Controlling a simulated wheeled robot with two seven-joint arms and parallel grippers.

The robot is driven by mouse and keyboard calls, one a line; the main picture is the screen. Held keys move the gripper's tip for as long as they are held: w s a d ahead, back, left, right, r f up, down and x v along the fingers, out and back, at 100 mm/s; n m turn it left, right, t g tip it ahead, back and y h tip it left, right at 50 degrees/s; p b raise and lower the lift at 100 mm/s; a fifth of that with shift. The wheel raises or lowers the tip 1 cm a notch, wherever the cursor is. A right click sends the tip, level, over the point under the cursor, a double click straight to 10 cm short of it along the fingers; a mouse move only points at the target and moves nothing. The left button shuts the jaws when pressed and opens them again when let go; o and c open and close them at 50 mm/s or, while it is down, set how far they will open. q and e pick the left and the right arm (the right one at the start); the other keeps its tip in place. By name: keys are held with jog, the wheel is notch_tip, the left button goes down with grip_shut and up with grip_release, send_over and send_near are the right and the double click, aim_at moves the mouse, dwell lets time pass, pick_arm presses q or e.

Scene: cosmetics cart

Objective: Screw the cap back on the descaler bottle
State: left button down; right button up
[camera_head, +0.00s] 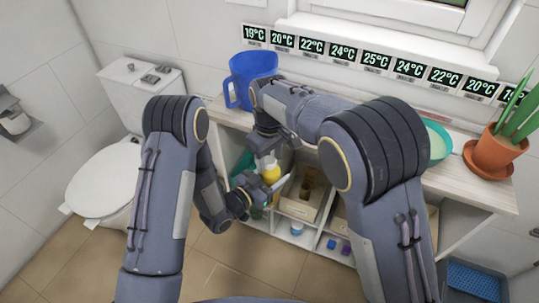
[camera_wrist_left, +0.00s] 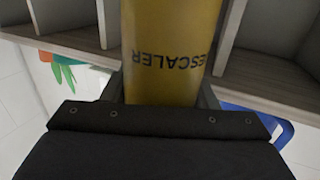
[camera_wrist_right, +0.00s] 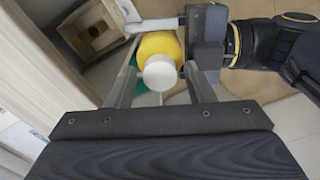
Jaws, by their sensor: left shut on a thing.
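The yellow descaler bottle (camera_head: 271,174) is held above the floor in front of the shelf unit. In the left wrist view its label (camera_wrist_left: 170,60) reads upside down. My left gripper (camera_head: 262,188) is shut on the bottle's body. A round white top, apparently the cap (camera_wrist_right: 160,72), shows in the right wrist view over the bottle's yellow shoulder (camera_wrist_right: 158,46). I cannot tell how it is seated. My right gripper (camera_wrist_right: 160,80) is above the bottle. Its fingers stand on either side of the white top with visible gaps, so it looks open.
A blue jug (camera_head: 252,75) and a potted plant (camera_head: 497,147) stand on the wooden counter (camera_head: 462,190). Below are cubbies with a wooden box (camera_head: 302,196) and small bottles. A toilet (camera_head: 108,175) stands at the left. A blue crate (camera_head: 472,281) is at the lower right.

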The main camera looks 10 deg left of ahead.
jog(key=c, duration=0.9)
jog(key=o, duration=1.1)
jog(key=shift+o, duration=0.2)
notch_tip(320, 180, up, 12)
